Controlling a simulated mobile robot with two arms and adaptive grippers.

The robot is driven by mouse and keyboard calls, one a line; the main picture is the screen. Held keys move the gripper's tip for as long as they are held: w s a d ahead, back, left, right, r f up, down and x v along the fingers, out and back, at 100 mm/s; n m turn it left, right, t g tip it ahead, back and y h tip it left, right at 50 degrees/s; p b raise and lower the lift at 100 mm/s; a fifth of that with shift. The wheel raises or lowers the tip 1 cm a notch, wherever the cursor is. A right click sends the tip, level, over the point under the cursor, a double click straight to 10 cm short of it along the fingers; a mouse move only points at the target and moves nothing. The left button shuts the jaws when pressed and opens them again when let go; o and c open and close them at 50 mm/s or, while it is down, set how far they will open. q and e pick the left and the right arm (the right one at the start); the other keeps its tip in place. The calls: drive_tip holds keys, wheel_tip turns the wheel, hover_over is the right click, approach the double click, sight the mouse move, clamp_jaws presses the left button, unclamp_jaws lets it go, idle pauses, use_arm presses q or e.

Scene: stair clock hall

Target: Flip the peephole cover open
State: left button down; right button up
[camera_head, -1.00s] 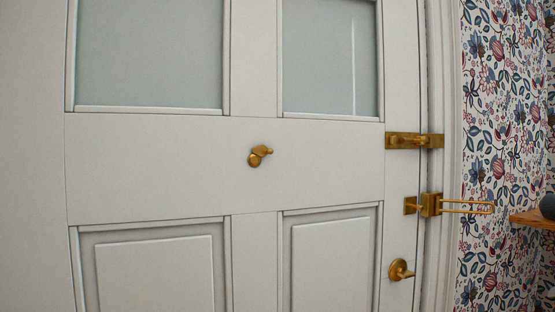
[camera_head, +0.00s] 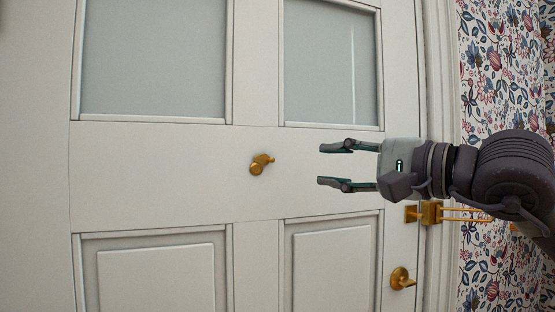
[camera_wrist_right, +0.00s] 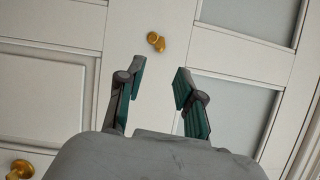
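The peephole cover (camera_head: 262,160) is a small brass piece on the door's middle rail, between the glass panes and the lower panels. Its upper part juts out to the right over a round lower part. My right gripper (camera_head: 320,165) comes in from the right and is open and empty. Its fingertips point left toward the cover, with a gap between them. In the right wrist view, the cover (camera_wrist_right: 156,41) shows beyond the open fingers (camera_wrist_right: 158,82), roughly between them and apart from both. My left gripper is not in view.
The white door (camera_head: 180,170) fills most of the view. A brass door guard (camera_head: 430,213) and a brass turn knob (camera_head: 401,278) sit at its right edge. My right arm hides the upper latch. Patterned wallpaper (camera_head: 480,60) lies right of the frame. The door left of the cover is clear.

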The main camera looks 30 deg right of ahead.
sight(273, 160)
drive_tip(key=shift+h, duration=0.4)
drive_tip(key=w+p, duration=0.2)
drive_tip(key=w, duration=0.2)
drive_tip(key=w+p, duration=0.2)
drive_tip(key=w, duration=0.1)
drive_tip(key=w+a+p, duration=0.1)
drive_tip(key=w+p, duration=0.1)
drive_tip(key=w, duration=0.2)
drive_tip(key=shift+w+r, duration=0.35)
drive_tip(key=shift+w+a, duration=0.2)
drive_tip(key=shift+w, duration=0.7)
